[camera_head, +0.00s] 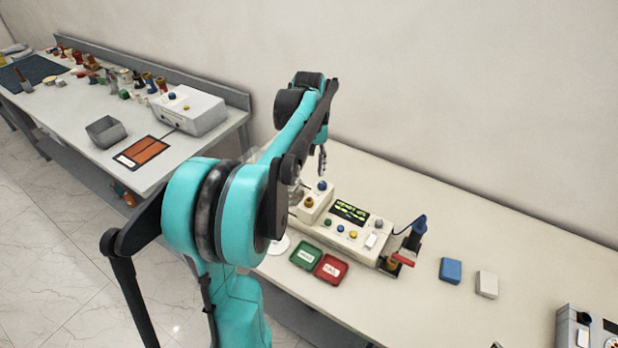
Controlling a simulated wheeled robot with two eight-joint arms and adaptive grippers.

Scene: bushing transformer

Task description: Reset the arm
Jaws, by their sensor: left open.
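My left arm (215,205), teal and black, rises from the bottom of the view and bends over the near table. Its left gripper (322,163) hangs beyond the arm, above the back left of a white instrument (345,222) with a green-lit display. The gripper is small here and partly hidden by the arm links, but it is open, and I see nothing held in it. My right gripper is not in view.
A green tray (306,255) and a red tray (330,269) lie before the instrument. A blue block (451,270) and a white block (487,284) lie to its right. Another bench (75,115) at left carries a grey bin (106,132) and several small parts. A wall stands behind.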

